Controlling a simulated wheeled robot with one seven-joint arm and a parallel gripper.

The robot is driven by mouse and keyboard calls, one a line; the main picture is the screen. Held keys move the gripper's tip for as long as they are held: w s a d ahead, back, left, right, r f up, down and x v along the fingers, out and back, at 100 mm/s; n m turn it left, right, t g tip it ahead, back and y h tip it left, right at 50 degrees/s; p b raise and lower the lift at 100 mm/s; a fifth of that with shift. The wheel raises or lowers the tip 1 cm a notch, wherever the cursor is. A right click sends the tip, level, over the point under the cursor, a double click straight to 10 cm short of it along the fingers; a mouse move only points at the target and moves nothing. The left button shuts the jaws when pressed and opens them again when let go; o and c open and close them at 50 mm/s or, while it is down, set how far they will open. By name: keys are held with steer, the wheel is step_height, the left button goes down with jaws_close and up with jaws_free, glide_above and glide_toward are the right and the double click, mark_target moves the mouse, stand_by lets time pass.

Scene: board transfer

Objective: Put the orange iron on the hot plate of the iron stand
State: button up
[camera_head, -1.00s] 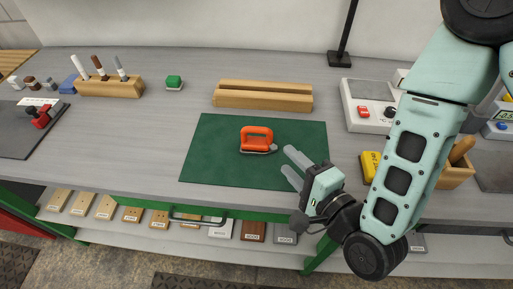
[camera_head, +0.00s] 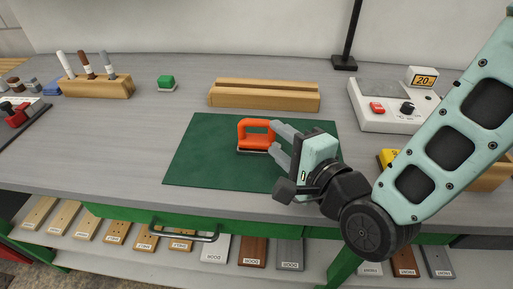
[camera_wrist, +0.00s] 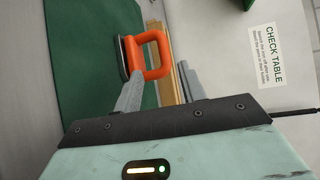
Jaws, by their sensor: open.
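The orange iron (camera_head: 256,135) stands upright on the green mat (camera_head: 200,150), its flat grey sole down and its orange handle up. My gripper (camera_head: 276,144) is open just to the right of the iron, its two grey fingers pointing left at the handle. In the wrist view the iron (camera_wrist: 150,55) shows beyond and between the open fingertips; I cannot tell whether they touch it. The iron stand appears to be the white unit (camera_head: 385,123) at the right, with a grey plate (camera_head: 380,90) on top, a red switch, a black knob and a display reading 20.
A slotted wooden block (camera_head: 264,98) lies behind the mat. A black post (camera_head: 346,50) stands at the back.

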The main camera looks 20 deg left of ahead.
mark_target(263, 125)
steer(key=shift+x, duration=0.8)
steer(key=shift+r+p+x, duration=0.2)
steer(key=shift+p+x, duration=0.25)
steer(key=shift+x, duration=0.9)
steer(key=shift+r+p+x, duration=0.2)
steer(key=shift+p+x, duration=0.25)
steer(key=shift+x, duration=0.9)
jaws_close()
